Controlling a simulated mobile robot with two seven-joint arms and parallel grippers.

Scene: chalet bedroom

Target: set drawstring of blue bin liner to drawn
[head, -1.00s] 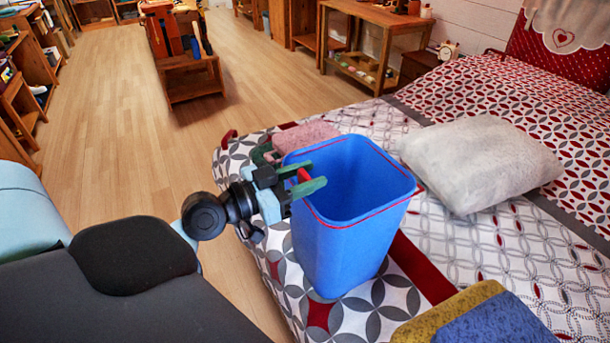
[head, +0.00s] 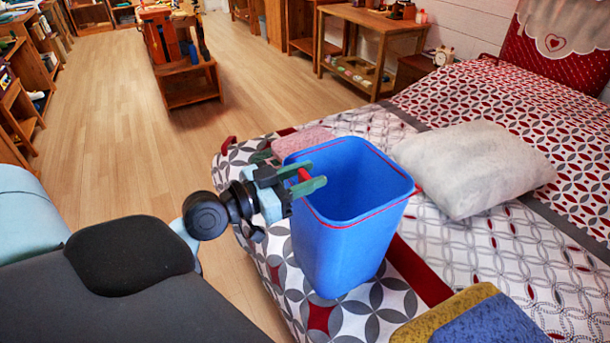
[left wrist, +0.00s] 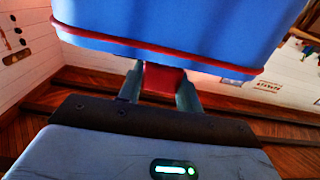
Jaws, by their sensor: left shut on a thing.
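The blue bin liner (head: 345,240) stands upright and open-topped on the bed, shaped like a square bin. Its red drawstring (head: 352,222) runs around it just below the rim, and also shows in the left wrist view (left wrist: 150,47). A red tab (left wrist: 163,79) sticks out from the drawstring at the liner's left side. My left gripper (head: 305,177) is at that side, its green fingers shut on the red tab. My right gripper is not in view.
A white pillow (head: 475,168) lies right of the liner, and a pink folded cloth (head: 303,142) behind it. A yellow and blue folded cloth (head: 470,318) lies in front. A wooden cart (head: 185,65) stands on the floor, which is otherwise largely clear.

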